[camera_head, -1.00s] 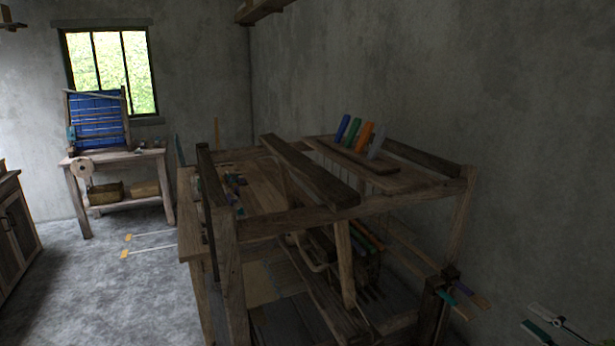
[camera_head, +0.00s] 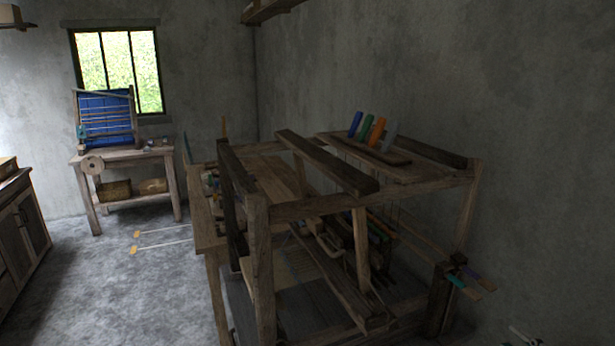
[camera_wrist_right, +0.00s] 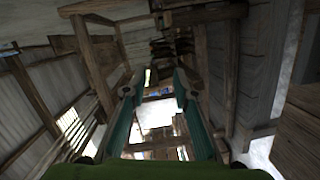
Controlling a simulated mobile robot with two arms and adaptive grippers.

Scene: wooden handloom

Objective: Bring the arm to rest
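My right gripper (camera_wrist_right: 158,85) shows in the right wrist view with its two teal fingers apart and nothing seen between them. Dark loom beams and bright gaps lie beyond the fingers. In the head view, only a small pale piece shows at the bottom right edge, and I cannot tell for sure that it is my right gripper. The wooden handloom (camera_head: 330,207) stands right of the middle in the head view. No contact between my right gripper and the loom can be made out. My left gripper is in neither view.
Coloured blocks (camera_head: 371,130) stand on the loom's top shelf. Sticks with teal and blue parts (camera_head: 462,277) jut from its right corner post. A side table (camera_head: 125,155) with a blue-backed frame (camera_head: 104,117) stands under the window. A cabinet (camera_head: 22,225) is at left. The floor between is mostly clear.

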